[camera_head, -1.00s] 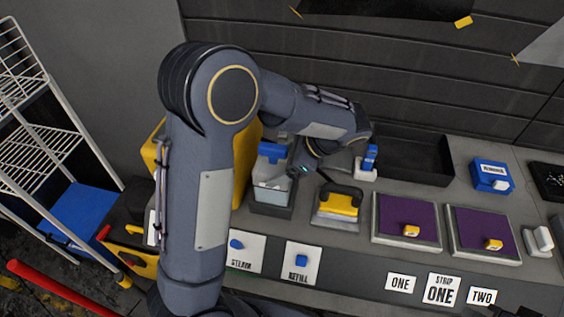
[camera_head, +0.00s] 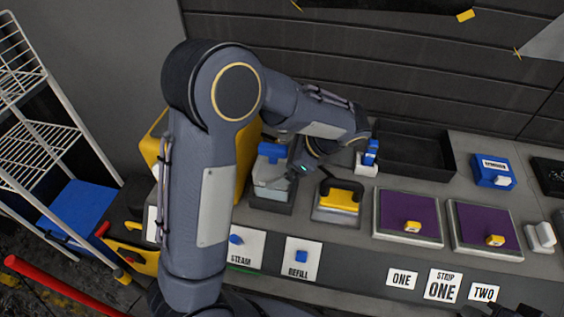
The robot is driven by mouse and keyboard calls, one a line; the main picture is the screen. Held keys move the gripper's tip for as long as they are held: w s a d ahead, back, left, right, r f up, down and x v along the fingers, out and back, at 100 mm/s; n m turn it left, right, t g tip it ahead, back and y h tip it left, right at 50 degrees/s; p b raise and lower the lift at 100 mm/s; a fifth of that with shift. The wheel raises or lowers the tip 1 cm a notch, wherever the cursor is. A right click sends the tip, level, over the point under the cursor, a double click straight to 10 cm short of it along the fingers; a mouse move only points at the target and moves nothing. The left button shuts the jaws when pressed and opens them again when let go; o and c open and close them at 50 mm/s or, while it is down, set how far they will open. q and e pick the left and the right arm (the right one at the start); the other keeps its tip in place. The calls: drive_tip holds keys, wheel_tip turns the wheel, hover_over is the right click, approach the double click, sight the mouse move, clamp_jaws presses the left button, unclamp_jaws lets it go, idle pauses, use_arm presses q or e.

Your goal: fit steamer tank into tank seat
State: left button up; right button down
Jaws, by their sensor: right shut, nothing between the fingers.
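The steamer tank (camera_head: 270,184) is a clear, greyish box with a blue top part (camera_head: 271,153). It stands upright at a dark seat (camera_head: 270,207) beside the yellow machine. I cannot tell if it is fully down in the seat. My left gripper (camera_head: 291,176) is close against the tank's right side, under my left wrist. Its fingers are small and partly hidden, so its grip on the tank is unclear. My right gripper (camera_head: 492,311) shows only as a dark piece at the bottom right edge, shut and empty, away from the tank.
The yellow machine (camera_head: 245,165) is partly behind my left arm. A black tray (camera_head: 412,153) is behind. STEAM (camera_head: 238,246) and REFILL (camera_head: 300,257) cards are in front.

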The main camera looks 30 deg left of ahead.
use_arm(q)
drive_tip(key=v, duration=0.7)
drive_tip(key=shift+d+r+b, duration=0.25)
drive_tip(key=shift+b, duration=0.2)
drive_tip(key=shift+w, duration=0.1)
